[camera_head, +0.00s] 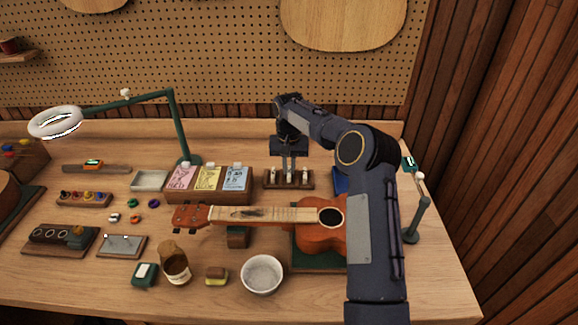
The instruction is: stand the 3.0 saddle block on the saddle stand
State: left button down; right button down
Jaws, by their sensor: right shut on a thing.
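A dark wooden stand (268,182) at the back centre holds several small pale upright blocks, likely the saddle blocks; I cannot read any size marks, so I cannot tell which is the 3.0 one. My right gripper (289,171) reaches down from above, its fingers at these blocks. It is shut on one small pale block (289,177), mostly hidden between the fingers; whether it touches the stand I cannot tell. My left gripper is not in view.
A ukulele (318,224) lies in front of the stand. Left of the stand is a box of colored packets (208,181). A green lamp (174,125) rises behind. A white bowl (263,274) and a brown jar (175,264) stand at the front.

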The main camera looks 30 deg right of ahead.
jog(key=c, duration=1.4)
grip_release()
jog(key=shift+c, duration=0.2)
jog(key=shift+o, duration=0.4)
jog(key=shift+o, duration=1.1)
jog(key=shift+r, duration=0.1)
jog(key=shift+r+p, duration=3)
jog(key=shift+r, duration=0.45)
